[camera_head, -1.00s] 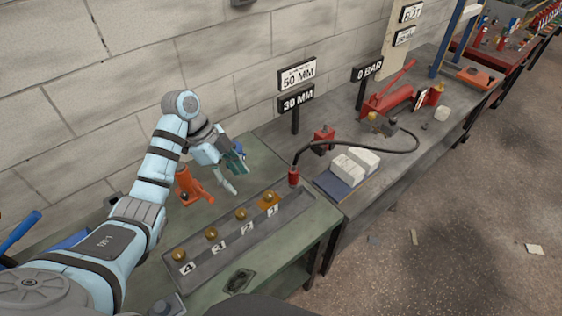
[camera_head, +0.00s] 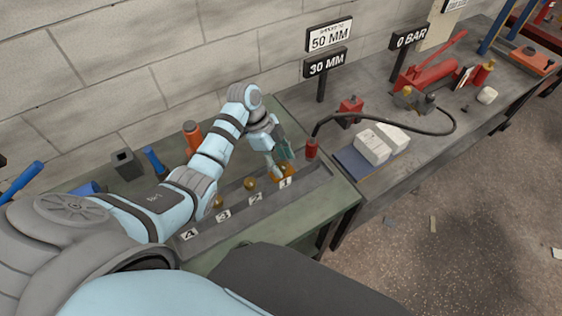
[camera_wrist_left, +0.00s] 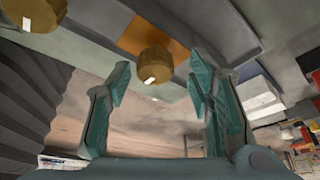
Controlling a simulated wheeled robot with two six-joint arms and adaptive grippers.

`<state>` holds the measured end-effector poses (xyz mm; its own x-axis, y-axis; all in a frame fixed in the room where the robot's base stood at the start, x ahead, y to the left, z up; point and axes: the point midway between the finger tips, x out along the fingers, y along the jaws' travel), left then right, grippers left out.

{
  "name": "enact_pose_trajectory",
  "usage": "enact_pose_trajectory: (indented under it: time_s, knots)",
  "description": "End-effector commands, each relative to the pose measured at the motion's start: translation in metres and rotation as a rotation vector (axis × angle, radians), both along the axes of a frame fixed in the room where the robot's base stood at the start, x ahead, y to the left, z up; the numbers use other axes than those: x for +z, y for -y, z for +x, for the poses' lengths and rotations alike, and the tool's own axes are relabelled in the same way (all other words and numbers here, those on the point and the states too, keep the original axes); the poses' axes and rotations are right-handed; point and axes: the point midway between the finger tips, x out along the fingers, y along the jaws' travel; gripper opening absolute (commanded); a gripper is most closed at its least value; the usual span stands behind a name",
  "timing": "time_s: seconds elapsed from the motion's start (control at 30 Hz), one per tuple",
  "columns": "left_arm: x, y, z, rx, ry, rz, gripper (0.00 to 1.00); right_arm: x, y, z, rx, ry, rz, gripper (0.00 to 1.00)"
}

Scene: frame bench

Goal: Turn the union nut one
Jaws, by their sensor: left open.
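The union nut one is a round brass knob (camera_head: 283,170) on an orange patch (camera_head: 291,178) by the label 1, at the right part of the grey rail. My left gripper (camera_head: 280,162) is at it, its fingers partly covering it in the head view. In the left wrist view the nut (camera_wrist_left: 152,64) shows beyond and between the two teal fingertips (camera_wrist_left: 160,78), with gaps on both sides. The fingers are apart and hold nothing. My right gripper is not in view.
More brass nuts (camera_head: 250,184) stand left along the rail by labels 2 to 4. A red fitting with a black hose (camera_head: 312,148) stands just right of nut one. An orange bottle-like object (camera_head: 192,134) is behind my arm. White blocks (camera_head: 374,150) lie further right.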

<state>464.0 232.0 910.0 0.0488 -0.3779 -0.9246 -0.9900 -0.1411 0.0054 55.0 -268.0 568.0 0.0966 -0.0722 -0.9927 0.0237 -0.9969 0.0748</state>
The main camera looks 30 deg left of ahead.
Motion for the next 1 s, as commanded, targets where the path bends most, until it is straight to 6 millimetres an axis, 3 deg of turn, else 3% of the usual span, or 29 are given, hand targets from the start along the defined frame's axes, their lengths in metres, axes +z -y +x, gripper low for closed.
enact_pose_trajectory:
  time_s: [0.27,0.57,1.0]
  knots:
    - [-0.002,0.001,0.0,0.0,0.001,0.001,0.46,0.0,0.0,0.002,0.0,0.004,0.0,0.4]
    - [-0.002,0.001,0.0,0.001,0.0,0.0,0.0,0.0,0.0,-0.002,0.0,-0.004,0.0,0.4]
    - [0.0,0.001,-0.002,0.06,-0.005,0.0,0.0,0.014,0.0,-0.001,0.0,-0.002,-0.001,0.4]
